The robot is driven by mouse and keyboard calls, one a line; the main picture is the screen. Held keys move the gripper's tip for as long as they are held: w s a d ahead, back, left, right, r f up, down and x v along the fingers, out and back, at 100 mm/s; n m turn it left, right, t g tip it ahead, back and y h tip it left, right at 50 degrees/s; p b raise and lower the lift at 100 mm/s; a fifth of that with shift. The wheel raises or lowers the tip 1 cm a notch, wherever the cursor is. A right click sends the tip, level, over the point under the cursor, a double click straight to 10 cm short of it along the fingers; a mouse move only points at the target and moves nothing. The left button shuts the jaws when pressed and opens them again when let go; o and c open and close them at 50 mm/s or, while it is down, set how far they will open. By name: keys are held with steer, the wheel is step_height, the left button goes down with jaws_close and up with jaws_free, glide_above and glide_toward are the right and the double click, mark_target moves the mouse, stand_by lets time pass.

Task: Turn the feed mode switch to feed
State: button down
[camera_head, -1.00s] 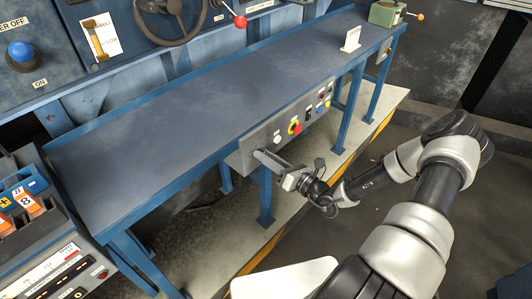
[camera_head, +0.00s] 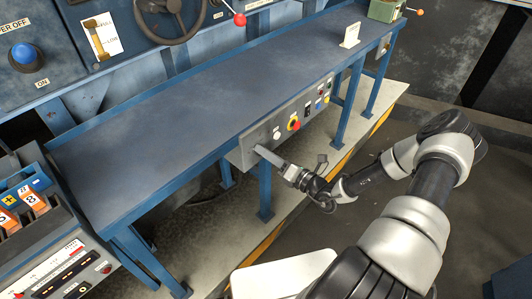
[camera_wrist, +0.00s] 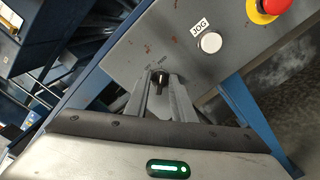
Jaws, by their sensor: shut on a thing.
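The feed mode switch (camera_wrist: 160,77) is a small dark knob on the grey control panel (camera_wrist: 130,50), in the middle of the wrist view. In the head view my gripper (camera_head: 259,150) reaches the left end of the panel's front face, below the table edge. There the fingers hide the switch. The exact angle of the knob is hard to tell.
A white JOG button (camera_wrist: 209,42) and a red and yellow stop button (camera_wrist: 268,8) sit to the right on the same panel. The blue table (camera_head: 190,110) overhangs the panel, with blue legs (camera_head: 265,190) below. Open floor (camera_head: 440,80) lies to the right.

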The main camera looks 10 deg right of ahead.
steer(key=c, duration=1.9)
jaws_free()
steer(key=shift+o, duration=0.2)
steer(key=shift+s+d, duration=0.1)
steer(key=v, duration=1.7)
steer(key=shift+s+d, duration=0.1)
